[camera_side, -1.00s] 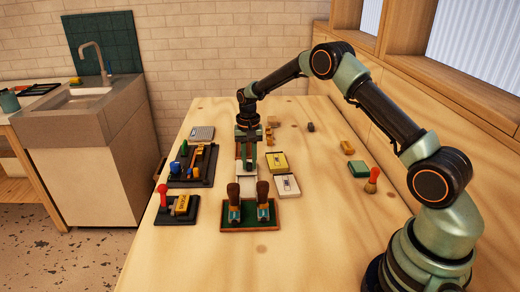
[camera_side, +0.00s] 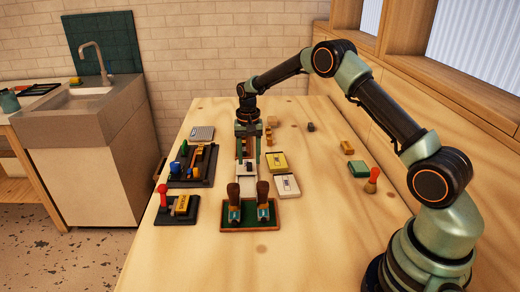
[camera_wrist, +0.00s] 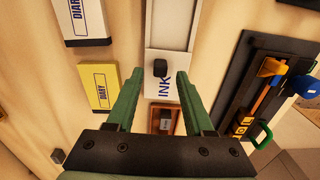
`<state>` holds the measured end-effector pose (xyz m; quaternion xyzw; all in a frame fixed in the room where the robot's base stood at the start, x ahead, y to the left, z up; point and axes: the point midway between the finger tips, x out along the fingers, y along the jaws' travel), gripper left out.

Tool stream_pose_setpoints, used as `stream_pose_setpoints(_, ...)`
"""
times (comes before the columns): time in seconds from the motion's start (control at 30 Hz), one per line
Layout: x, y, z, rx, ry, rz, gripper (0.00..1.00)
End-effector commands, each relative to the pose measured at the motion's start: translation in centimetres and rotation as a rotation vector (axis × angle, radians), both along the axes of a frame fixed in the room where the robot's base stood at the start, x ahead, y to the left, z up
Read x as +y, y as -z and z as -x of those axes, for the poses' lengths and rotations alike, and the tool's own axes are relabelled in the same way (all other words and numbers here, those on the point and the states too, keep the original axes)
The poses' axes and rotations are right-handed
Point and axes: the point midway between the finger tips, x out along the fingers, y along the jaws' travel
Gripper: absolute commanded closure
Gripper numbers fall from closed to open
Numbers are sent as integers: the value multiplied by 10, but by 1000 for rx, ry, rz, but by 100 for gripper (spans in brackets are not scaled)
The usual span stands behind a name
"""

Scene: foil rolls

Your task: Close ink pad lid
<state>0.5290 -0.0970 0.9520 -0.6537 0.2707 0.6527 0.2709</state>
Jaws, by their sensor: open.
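The ink pad (camera_wrist: 168,24) is a long white case in the wrist view, with a pale recessed part at the top of the picture. Its white lid (camera_wrist: 155,88) carries blue INK lettering and a small black knob (camera_wrist: 160,67). The recess beyond the lid is uncovered. The ink pad also shows in the side view (camera_side: 246,178), below the fingers. My gripper (camera_wrist: 160,73) is open, its green fingers on either side of the knob with gaps between. In the side view my gripper (camera_side: 247,160) points down over the pad. I cannot tell the fingertips' exact height.
Yellow (camera_side: 277,162) and white (camera_side: 287,186) diary boxes lie right of the pad. A green tray with two brown-handled stamps (camera_side: 249,222) stands in front. Dark stamp racks (camera_side: 192,178) stand left. A small wooden box (camera_wrist: 153,122) shows between my fingers.

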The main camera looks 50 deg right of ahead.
Motion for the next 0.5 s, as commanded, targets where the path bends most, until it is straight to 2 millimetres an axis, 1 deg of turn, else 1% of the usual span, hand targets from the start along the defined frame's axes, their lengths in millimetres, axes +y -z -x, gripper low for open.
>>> stream_pose_setpoints(0.03,0,-10,-1,-5,0,1,48)
stream_pose_setpoints(0.3,-1,-65,-1,-7,1,1,48)
stream_pose_setpoints(0.4,-1,-83,-1,-7,1,1,48)
stream_pose_setpoints(0.5,-1,-95,-1,-5,1,1,48)
